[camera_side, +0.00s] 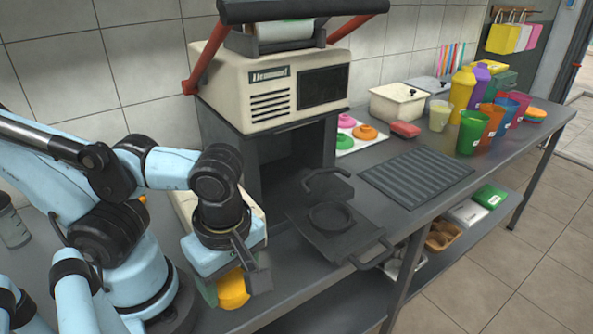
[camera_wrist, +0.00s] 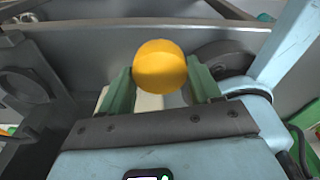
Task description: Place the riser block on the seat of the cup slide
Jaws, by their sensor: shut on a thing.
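The riser block (camera_side: 233,290) appears as a yellow-orange rounded piece low at the left front of the side view. My gripper (camera_side: 232,280) is shut on it and points down, near the counter's front edge. In the wrist view the block (camera_wrist: 160,66) sits between the two green fingers of my gripper (camera_wrist: 163,88); its lower part is hidden. The cup slide (camera_side: 300,222) is a dark plate with handles, drawn out in front of the press.
The cream press (camera_side: 270,90) with red lever arms stands behind the slide, its dark bay open. A ribbed drain mat (camera_side: 416,178) lies to the right. Colored cups (camera_side: 472,132) and bottles stand at the far right. A lower shelf holds a tan tray (camera_side: 443,236).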

